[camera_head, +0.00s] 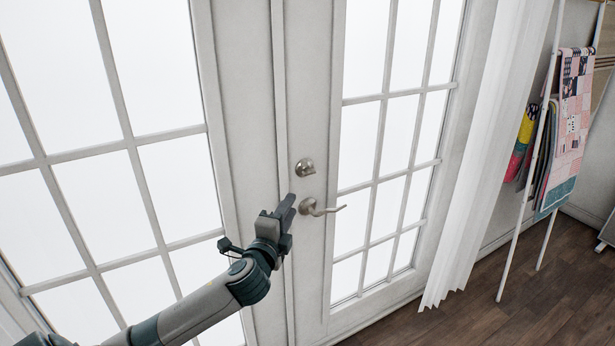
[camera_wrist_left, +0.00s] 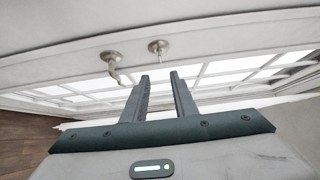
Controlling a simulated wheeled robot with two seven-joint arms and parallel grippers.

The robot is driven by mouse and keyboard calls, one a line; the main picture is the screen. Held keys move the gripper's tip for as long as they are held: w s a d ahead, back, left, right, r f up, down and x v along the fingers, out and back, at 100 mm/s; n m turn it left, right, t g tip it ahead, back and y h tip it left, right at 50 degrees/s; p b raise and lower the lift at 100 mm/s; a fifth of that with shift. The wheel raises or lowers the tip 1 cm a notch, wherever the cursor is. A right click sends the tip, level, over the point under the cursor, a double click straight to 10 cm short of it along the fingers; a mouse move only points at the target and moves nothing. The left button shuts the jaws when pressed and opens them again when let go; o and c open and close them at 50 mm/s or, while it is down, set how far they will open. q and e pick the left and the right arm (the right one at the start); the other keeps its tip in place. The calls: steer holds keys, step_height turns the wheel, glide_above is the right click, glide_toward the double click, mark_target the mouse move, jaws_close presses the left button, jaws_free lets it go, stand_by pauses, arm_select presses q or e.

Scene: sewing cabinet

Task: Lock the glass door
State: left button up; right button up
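The glass door (camera_head: 313,249) is white with many panes and appears closed. Its round metal deadbolt with a thumb turn (camera_head: 305,167) sits above the lever handle (camera_head: 318,208). My left gripper (camera_head: 288,203) is just left of the handle and below the deadbolt, in front of the door. In the left wrist view its two fingers (camera_wrist_left: 160,82) are apart with nothing between them. There the deadbolt (camera_wrist_left: 158,46) lies ahead of the fingertips, and the handle (camera_wrist_left: 112,60) lies to their left. The gripper appears apart from both. My right gripper is not in view.
A second paned door panel (camera_head: 135,190) stands to the left. A white curtain (camera_head: 480,170) hangs right of the door. Beyond it a white rack (camera_head: 528,170) holds a patchwork quilt (camera_head: 570,120). The wooden floor (camera_head: 480,300) is clear at lower right.

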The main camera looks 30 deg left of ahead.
mark_target(308, 175)
arm_select(q)
steer(key=p+x, duration=0.4)
steer(key=x, duration=1.3)
steer(key=shift+w, duration=0.15)
steer(key=shift+f, duration=0.1)
jaws_close()
